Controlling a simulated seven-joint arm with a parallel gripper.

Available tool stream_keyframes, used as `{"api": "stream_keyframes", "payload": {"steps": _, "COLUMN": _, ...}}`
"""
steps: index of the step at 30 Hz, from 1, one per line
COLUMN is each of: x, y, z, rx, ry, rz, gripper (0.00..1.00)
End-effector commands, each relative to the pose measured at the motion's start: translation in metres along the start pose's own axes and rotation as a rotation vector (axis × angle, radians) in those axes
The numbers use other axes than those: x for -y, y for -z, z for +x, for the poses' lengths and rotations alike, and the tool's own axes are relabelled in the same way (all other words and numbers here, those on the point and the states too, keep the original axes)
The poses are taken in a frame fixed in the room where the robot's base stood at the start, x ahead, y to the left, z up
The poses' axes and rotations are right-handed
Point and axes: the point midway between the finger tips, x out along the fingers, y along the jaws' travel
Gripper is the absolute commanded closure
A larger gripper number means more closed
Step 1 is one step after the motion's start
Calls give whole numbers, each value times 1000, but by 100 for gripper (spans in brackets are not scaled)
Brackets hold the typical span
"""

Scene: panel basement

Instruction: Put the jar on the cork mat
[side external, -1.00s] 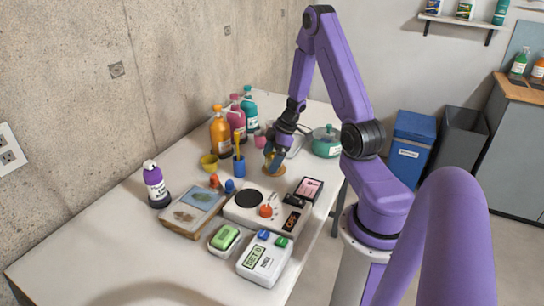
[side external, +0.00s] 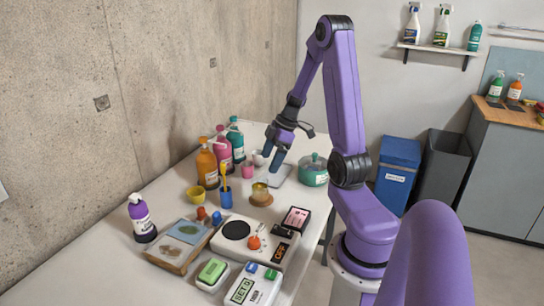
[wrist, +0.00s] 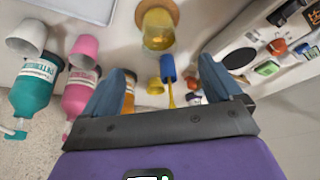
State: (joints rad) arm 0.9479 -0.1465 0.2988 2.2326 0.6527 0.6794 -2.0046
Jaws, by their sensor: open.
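The jar (side external: 260,189), small and glassy with yellowish contents, stands upright on the round cork mat (side external: 262,200) in the side view. In the wrist view the jar (wrist: 158,32) shows at the top middle, with the tan mat (wrist: 174,14) behind and around its base. My gripper (side external: 275,160) is open and empty, raised above the table and a little behind the jar, apart from it. In the wrist view its two blue fingers (wrist: 164,70) are spread, with nothing between them.
A blue cup (side external: 226,199) with a yellow brush, a yellow bowl (side external: 203,173), a pink cup (side external: 247,169) and several bottles stand left of the jar. A green pot (side external: 314,170) is to the right. A hot plate (side external: 268,258) and boxes fill the front.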

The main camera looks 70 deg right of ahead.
Motion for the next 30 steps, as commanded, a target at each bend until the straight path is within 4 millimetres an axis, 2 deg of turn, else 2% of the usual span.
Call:
{"api": "stream_keyframes", "payload": {"steps": 4, "x": 5, "y": 8, "z": -4, "rx": 5, "ry": 12, "rz": -9, "gripper": 8}}
{"api": "stream_keyframes", "payload": {"steps": 8, "x": 26, "y": 36, "z": 1, "rx": 24, "ry": 58, "rz": -40, "gripper": 8}}
{"api": "stream_keyframes", "payload": {"steps": 12, "x": 68, "y": 77, "z": 7, "rx": 68, "ry": 128, "rz": -87, "gripper": 8}}
{"api": "stream_keyframes", "payload": {"steps": 18, "x": 138, "y": 117, "z": 10, "rx": 153, "ry": 198, "rz": -152, "gripper": 8}}
{"api": "stream_keyframes", "payload": {"steps": 24, "x": 207, "y": 133, "z": 6, "rx": 242, "ry": 224, "rz": -218, "gripper": 8}}
{"api": "stream_keyframes", "payload": {"steps": 30, "x": 269, "y": 130, "z": -5, "rx": 317, "ry": 209, "rz": -288, "gripper": 8}}
